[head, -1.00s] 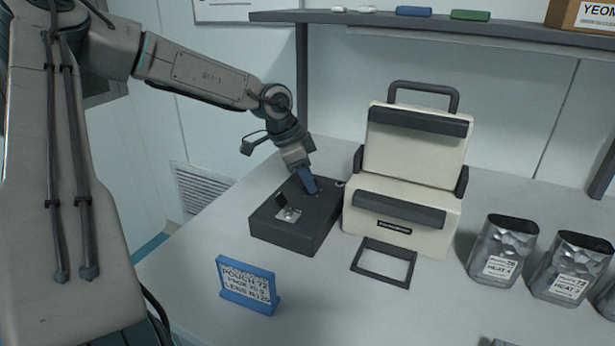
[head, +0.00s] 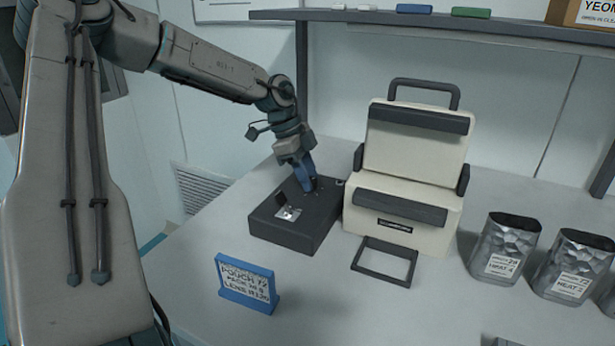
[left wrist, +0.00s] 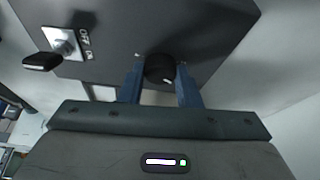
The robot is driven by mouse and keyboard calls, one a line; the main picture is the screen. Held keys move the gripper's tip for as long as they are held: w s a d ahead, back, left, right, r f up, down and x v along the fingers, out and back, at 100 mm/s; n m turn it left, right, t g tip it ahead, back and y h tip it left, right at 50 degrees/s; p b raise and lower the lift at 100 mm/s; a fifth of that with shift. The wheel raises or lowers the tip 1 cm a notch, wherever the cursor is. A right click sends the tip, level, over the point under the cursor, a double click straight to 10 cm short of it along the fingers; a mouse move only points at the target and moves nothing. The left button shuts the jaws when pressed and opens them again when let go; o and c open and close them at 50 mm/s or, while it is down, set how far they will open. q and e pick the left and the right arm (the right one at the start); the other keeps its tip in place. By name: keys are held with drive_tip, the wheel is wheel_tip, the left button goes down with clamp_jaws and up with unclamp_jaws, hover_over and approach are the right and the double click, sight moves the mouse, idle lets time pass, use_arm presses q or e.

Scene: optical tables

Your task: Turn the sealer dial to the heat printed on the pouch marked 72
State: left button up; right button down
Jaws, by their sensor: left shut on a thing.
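The sealer's dark control box (head: 275,232) stands on the table left of the cream sealer (head: 402,216). In the left wrist view its black dial (left wrist: 160,69) sits between the blue fingers of my left gripper (left wrist: 160,86). The gripper is shut on the dial, and in the head view the gripper (head: 309,185) hides it. A pale pointer mark shows on the dial, but no heat scale is readable. The silver pouch marked 72 (head: 572,255) stands at the right; its label has a HEAT line whose number is too blurred to be sure of. My right gripper is not in view.
An on/off lever switch (left wrist: 62,45) is on the same box. A blue sign (head: 247,285) stands in front, and a dark frame (head: 384,263) lies before the sealer. Another silver pouch (head: 502,245) stands left of the 72 pouch. A shelf (head: 450,22) runs above.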

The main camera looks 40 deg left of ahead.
use_arm(q)
drive_tip(key=shift+m+g, duration=0.3)
drive_tip(key=shift+m, duration=0.6)
drive_tip(key=m+g, duration=0.1)
drive_tip(key=m, duration=0.2)
drive_tip(key=shift+w+b, duration=0.15)
drive_tip(key=shift+b, duration=0.15)
drive_tip(key=shift+m+g, duration=0.4)
drive_tip(key=shift+m, duration=0.4)
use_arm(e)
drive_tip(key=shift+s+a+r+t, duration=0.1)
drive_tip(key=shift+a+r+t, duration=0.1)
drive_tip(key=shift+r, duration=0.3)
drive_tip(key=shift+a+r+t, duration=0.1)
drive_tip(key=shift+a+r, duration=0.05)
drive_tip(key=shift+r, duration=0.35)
use_arm(q)
drive_tip(key=o, duration=1)
drive_tip(key=shift+c, duration=0.2)
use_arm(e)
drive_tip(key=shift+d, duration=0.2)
